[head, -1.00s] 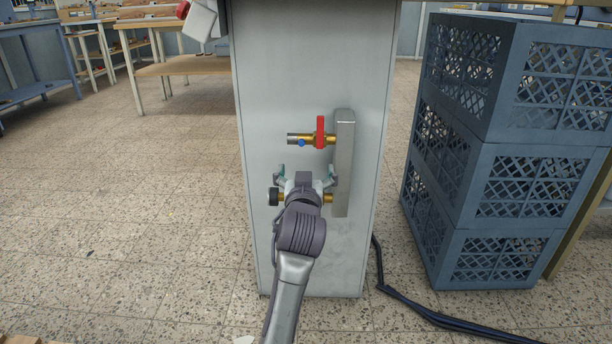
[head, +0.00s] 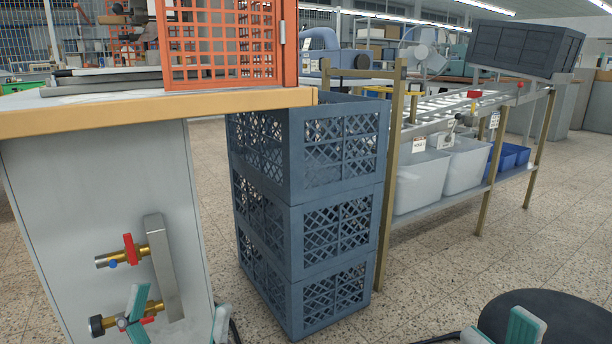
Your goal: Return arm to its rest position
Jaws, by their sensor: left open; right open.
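My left gripper (head: 178,314) is at the bottom left, with its two teal fingers spread wide and nothing seen between them. Its left finger overlaps the lower valve (head: 97,326) in the picture; I cannot tell whether it touches. My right gripper (head: 498,328) is at the bottom right edge. Its teal fingertips are apart and no object shows between them. Both arms are mostly out of view below. The upper brass valve (head: 138,254) with a red handle and the grey manifold block (head: 163,266) are on the cabinet's side, clear of both grippers.
A stack of blue-grey crates (head: 335,250) stands between the grippers, beyond them. The wooden-edged cabinet top (head: 235,103) is at the left, with an orange cage (head: 222,45) on it. A dark round disc (head: 560,318) lies behind my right gripper. Tiled floor is open at right.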

